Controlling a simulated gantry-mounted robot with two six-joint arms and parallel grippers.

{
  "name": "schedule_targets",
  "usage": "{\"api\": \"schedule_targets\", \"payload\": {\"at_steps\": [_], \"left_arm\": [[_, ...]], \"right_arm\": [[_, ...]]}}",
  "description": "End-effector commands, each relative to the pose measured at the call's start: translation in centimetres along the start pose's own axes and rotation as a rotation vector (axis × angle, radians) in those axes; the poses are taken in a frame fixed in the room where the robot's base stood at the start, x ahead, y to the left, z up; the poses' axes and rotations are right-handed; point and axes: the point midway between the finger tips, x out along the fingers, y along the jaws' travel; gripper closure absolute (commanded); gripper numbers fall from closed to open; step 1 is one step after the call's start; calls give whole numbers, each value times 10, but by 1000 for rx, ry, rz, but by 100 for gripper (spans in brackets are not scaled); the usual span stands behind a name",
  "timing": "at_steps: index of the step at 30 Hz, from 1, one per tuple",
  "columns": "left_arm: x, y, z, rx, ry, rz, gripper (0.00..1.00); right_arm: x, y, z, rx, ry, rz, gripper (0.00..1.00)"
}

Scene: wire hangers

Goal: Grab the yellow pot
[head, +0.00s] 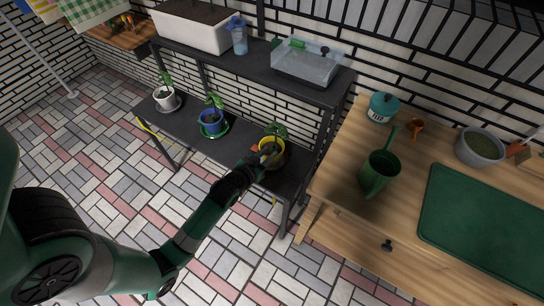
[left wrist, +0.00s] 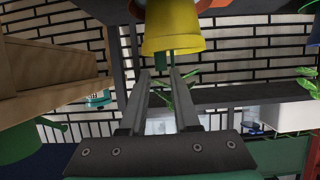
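The yellow pot (head: 277,158) holds a green plant (head: 277,131) and stands on the dark lower shelf, at its right end, with an orange piece (head: 257,149) showing by it. In the left wrist view the yellow pot (left wrist: 172,30) appears upside down at the top. My left gripper (head: 262,162) reaches in from the front left and covers part of the pot in the head view. My right gripper is not in view.
A blue pot (head: 211,118) and a white pot (head: 165,97) with plants stand farther left on the lower shelf (head: 185,128). The upper shelf (head: 258,66) hangs over it. A wooden table (head: 340,190) with a green watering can (head: 380,175) stands close on the right.

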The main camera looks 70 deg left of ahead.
Motion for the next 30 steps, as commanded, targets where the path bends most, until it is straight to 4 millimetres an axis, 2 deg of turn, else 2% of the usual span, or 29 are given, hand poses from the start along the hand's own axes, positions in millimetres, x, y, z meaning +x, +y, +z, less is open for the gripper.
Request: {"api": "schedule_targets", "payload": {"at_steps": [5, 10, 14, 21, 22, 27, 30], "left_arm": [[6, 0, 1, 0, 0, 0, 70], [35, -2, 4, -1, 3, -2, 70], [52, -2, 2, -1, 1, 0, 70], [54, -2, -1, -1, -2, 0, 70], [54, -2, -1, -1, -1, 0, 72], [54, -2, -1, 0, -1, 0, 100], [54, -2, -1, 0, -1, 0, 100]], "right_arm": [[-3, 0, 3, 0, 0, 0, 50], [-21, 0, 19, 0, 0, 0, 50], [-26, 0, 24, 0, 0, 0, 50], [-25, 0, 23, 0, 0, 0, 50], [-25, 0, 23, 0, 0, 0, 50], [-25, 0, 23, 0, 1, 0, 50], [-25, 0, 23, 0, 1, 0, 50]]}}
